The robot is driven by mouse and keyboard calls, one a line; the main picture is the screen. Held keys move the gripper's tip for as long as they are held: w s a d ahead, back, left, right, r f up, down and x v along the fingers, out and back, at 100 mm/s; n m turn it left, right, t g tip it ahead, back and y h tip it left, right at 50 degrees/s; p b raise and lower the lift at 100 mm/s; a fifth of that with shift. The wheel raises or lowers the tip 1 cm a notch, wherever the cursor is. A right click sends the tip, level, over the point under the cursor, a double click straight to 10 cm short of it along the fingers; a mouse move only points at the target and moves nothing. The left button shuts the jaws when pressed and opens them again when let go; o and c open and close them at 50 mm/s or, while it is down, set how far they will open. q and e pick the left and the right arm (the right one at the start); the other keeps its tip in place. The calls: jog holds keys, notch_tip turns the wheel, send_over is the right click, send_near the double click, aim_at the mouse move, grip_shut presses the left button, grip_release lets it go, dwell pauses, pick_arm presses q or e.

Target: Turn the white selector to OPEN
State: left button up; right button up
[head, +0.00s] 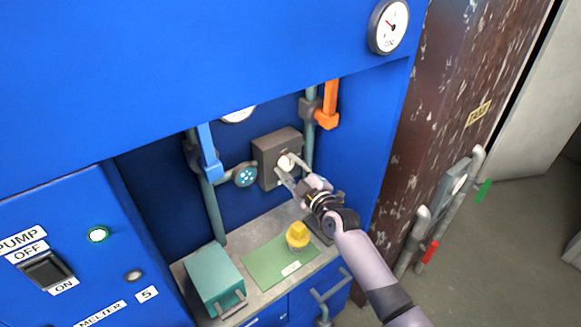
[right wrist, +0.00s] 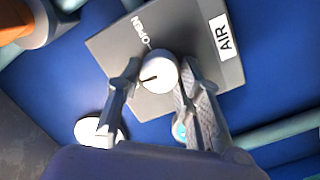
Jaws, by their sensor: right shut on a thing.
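The white selector (head: 287,162) is a round knob on a grey box (head: 272,148) in the blue recess. It also shows in the right wrist view (right wrist: 158,70), where the box carries an OPEN label (right wrist: 143,32) and an AIR label (right wrist: 219,37). A dark line on the knob's face points toward the left finger, not at the OPEN mark. My right gripper (head: 286,172) is at the box, its fingers on either side of the knob; it also shows in the right wrist view (right wrist: 155,85). It is shut on the selector. My left gripper is out of view.
A blue lever (head: 208,150) and an orange lever (head: 329,105) flank the box on pipes. Below, a yellow knob (head: 297,235) stands on a green mat (head: 266,268) beside a teal box (head: 213,278). The pump switch panel (head: 75,240) is at left.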

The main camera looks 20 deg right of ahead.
jog(key=m+p, duration=0.1)
jog(key=m, duration=0.3)
jog(key=shift+r+g, duration=0.1)
jog(key=shift+g, duration=0.2)
jog(key=m+p, duration=0.1)
jog(key=m, duration=0.2)
jog(key=m+y, duration=0.1)
jog(key=m, duration=0.3)
jog(key=shift+d+g, duration=0.1)
jog(key=shift+g, duration=0.3)
jog(key=m+b, duration=0.1)
jog(key=m, duration=0.3)
jog(key=shift+y, duration=0.3)
jog(key=shift+m, duration=0.3)
jog(key=o, duration=1.2)
